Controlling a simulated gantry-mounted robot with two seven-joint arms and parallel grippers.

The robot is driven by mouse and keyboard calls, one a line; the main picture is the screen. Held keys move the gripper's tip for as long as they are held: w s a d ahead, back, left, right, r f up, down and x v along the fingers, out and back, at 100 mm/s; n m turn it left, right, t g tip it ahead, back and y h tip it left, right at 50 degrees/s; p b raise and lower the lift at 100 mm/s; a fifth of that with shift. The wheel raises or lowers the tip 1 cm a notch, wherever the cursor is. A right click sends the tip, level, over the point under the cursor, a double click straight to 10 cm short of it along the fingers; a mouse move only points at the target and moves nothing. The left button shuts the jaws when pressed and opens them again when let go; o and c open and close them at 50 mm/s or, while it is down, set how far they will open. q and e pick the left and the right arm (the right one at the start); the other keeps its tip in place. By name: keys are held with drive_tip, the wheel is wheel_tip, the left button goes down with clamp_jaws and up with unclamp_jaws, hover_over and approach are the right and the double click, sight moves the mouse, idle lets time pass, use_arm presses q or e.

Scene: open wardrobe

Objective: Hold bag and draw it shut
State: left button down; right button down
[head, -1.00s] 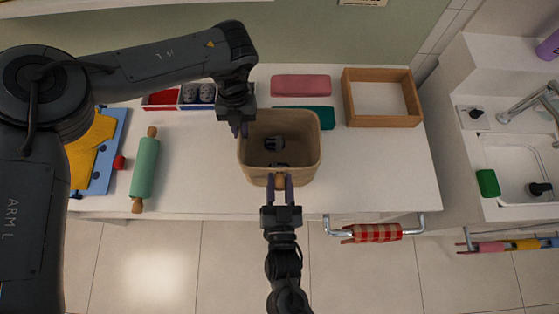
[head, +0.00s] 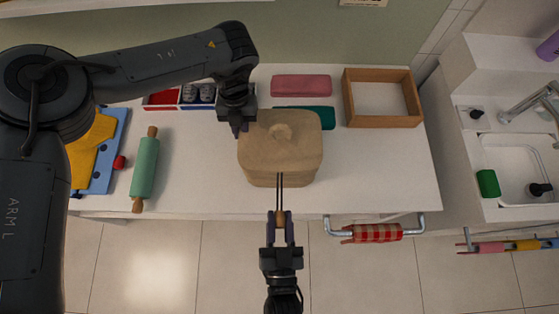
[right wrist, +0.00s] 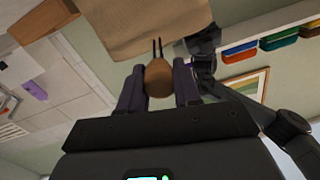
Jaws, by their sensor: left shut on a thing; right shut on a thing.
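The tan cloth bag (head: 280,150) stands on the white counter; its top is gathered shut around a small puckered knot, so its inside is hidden. My left gripper (head: 240,129) is shut on the bag's upper left edge. My right gripper (head: 281,225) is shut on a brown wooden bead (head: 281,217), out past the counter's front edge. Two dark cords (head: 280,190) run taut from the bag's front to the bead. In the right wrist view the bead (right wrist: 158,78) sits between the fingers, with the bag (right wrist: 140,25) beyond.
A green rolling pin (head: 145,167) lies left of the bag. A red case (head: 301,86) and a teal case (head: 320,116) lie behind it, and an empty wooden tray (head: 382,120) is at the right. The counter right of the bag is clear.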

drive_tip(key=shift+s, duration=0.15)
drive_tip(key=c, duration=0.8)
unclamp_jaws()
drive_tip(key=s, duration=1.2)
drive_tip(key=shift+d, duration=0.2)
